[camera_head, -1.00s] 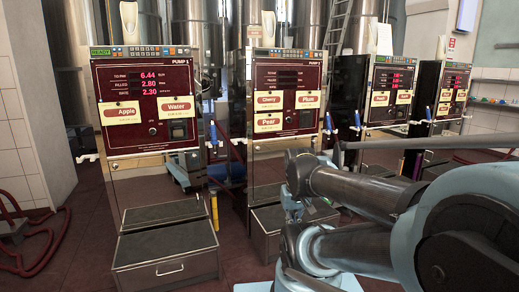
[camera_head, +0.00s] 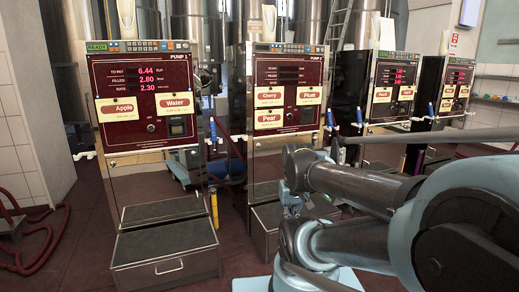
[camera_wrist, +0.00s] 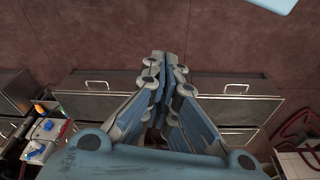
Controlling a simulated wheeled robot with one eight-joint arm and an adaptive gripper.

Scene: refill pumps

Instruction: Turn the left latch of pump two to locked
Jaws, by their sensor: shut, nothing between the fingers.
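Pump two (camera_head: 286,140) stands in the middle of the head view, a steel cabinet with a dark red panel and Cherry, Plum and Pear labels. Its left latch is too small to make out, so I cannot tell how it is turned. My gripper (camera_wrist: 165,56) points away in the wrist view, its blue-grey fingers together and empty. No latch shows near the fingertips there, only floor and drawer fronts. In the head view my arm reaches in from the right, in front of the pump's lower right part, and I cannot clearly make out the gripper.
Pump one (camera_head: 145,180) stands at left, with a drawer step (camera_head: 166,250) jutting out before it. Another step (camera_head: 265,222) stands before pump two. More pumps stand at right. A red hose (camera_head: 45,240) lies at far left. Floor between the steps is open.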

